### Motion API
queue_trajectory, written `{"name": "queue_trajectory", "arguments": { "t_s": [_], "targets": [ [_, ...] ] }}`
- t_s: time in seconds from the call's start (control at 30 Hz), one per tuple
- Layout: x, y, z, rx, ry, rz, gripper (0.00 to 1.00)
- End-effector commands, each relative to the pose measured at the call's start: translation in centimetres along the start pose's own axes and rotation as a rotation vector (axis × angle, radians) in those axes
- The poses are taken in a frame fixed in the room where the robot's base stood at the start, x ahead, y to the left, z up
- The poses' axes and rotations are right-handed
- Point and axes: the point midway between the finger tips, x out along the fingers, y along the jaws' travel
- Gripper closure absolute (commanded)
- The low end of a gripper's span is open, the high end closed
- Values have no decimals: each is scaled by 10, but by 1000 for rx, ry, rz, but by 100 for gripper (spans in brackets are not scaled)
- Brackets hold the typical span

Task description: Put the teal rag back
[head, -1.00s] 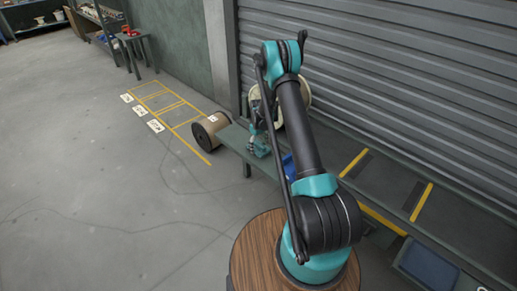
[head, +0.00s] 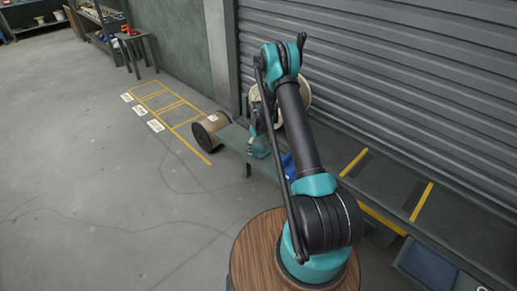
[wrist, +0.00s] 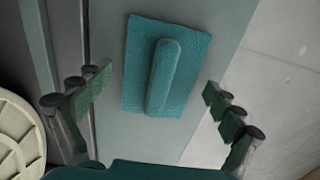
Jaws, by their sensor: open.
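The teal rag (wrist: 188,60) lies flat on a grey-green surface in the wrist view, with a raised, rounded ridge down its middle. My gripper (wrist: 156,86) is open and empty. Its fingers with green pads stand to the left and right of the rag, apart from it. I cannot clearly separate the rag from the gripper there.
A brown spool (head: 211,130) lies on the floor beside the bench (head: 232,137). A cream spool (head: 306,90) stands behind my arm, also at left in the wrist view (wrist: 15,140). A blue object (head: 288,166) is partly hidden. Yellow-marked floor bays (head: 160,100) look empty.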

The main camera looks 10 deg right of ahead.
Motion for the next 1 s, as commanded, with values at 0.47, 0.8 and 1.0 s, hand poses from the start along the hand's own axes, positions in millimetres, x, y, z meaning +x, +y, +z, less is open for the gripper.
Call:
{"name": "queue_trajectory", "arguments": {
  "t_s": [0.47, 0.8, 1.0],
  "targets": [
    [-80, 0, 0, 0, 0, 0, 7],
    [-120, 0, 0, 1, 0, 0, 7],
    [-153, -8, 18, 39, 19, 11, 7]
  ]
}}
